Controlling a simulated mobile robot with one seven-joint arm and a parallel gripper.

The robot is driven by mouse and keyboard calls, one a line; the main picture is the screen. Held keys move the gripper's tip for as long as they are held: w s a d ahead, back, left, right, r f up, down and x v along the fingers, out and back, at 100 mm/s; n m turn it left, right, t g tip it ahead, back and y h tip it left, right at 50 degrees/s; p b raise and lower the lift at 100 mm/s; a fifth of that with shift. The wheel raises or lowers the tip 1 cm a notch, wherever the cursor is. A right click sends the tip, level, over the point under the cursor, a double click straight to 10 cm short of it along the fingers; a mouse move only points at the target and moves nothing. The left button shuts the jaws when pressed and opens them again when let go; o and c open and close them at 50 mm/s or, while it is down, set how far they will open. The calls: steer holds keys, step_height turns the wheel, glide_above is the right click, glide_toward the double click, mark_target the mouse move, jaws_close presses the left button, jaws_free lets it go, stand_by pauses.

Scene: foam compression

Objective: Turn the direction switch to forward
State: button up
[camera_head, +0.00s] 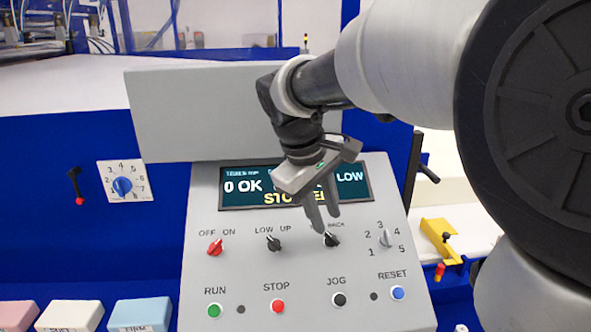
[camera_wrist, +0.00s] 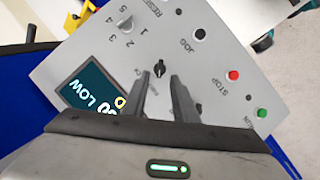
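The direction switch (camera_head: 331,240) is a small black knob on the sloped grey control panel (camera_head: 250,266), with the word BACK at its upper right. Its other label is hidden behind my gripper in the head view. In the wrist view the switch (camera_wrist: 159,68) shows just beyond and between my fingertips; its exact pointer direction is hard to read. My gripper (camera_head: 327,221) is open, pointing down at the switch from above. In the wrist view my gripper (camera_wrist: 162,75) has a clear gap between its fingers, and nothing is held. Contact with the knob cannot be told.
A red OFF/ON switch (camera_head: 215,246) and a black LOW/UP switch (camera_head: 273,243) stand left of it, a grey numbered selector (camera_head: 386,237) right. Below are RUN (camera_head: 214,310), STOP (camera_head: 278,306), JOG (camera_head: 339,299) and RESET (camera_head: 398,293) buttons. The display (camera_head: 240,190) is partly hidden.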

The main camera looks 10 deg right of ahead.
steer(key=p+v, duration=0.1)
steer(key=v, duration=1)
steer(key=shift+r, duration=0.4)
steer(key=shift+s+a, duration=0.1)
